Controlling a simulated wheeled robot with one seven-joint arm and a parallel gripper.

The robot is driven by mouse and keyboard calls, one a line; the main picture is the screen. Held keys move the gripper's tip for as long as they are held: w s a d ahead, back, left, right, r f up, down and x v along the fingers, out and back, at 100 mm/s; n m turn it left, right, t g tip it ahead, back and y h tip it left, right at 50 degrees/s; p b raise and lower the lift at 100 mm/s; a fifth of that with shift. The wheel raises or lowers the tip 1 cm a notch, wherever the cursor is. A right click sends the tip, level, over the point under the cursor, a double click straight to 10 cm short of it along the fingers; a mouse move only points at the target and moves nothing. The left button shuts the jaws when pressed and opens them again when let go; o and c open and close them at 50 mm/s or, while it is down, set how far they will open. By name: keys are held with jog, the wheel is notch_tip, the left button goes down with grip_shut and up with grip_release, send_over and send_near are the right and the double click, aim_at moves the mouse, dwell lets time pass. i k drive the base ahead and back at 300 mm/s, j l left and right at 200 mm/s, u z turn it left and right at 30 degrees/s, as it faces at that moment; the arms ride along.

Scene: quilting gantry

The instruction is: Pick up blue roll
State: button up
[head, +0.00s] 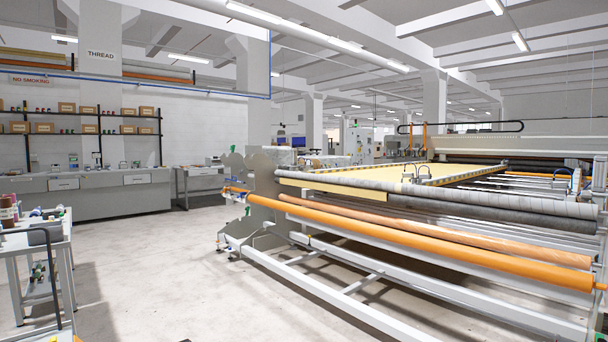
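I cannot make out a roll that is clearly blue. A cart (38,246) at the left edge carries several small rolls or spools. Reddish-brown rolls (7,212) stand on its top, partly cut off by the picture edge. A dark grey cylinder (43,236) lies near them; its exact colour is hard to tell. Small items on the lower shelf are too small to identify. My gripper is not in view.
A quilting gantry (268,212) with long orange rollers (420,242) and a grey fabric roll (450,198) fills the right side. A grey counter (105,198) and shelves with boxes (45,128) line the back left. Open floor (160,270) lies between cart and gantry.

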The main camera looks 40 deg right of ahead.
aim_at(36, 214)
jog(key=z, duration=0.85)
jog(key=u, duration=1.3)
jog(key=i+l+z, duration=0.15)
jog(key=i+z, duration=0.15)
jog(key=i, duration=0.2)
jog(key=i+z, duration=0.25)
jog(key=i, duration=4.85)
jog(key=i+u, duration=0.15)
jog(key=i, duration=0.7)
jog(key=i+l+u, duration=0.15)
jog(key=i, duration=0.65)
jog(key=l, duration=0.1)
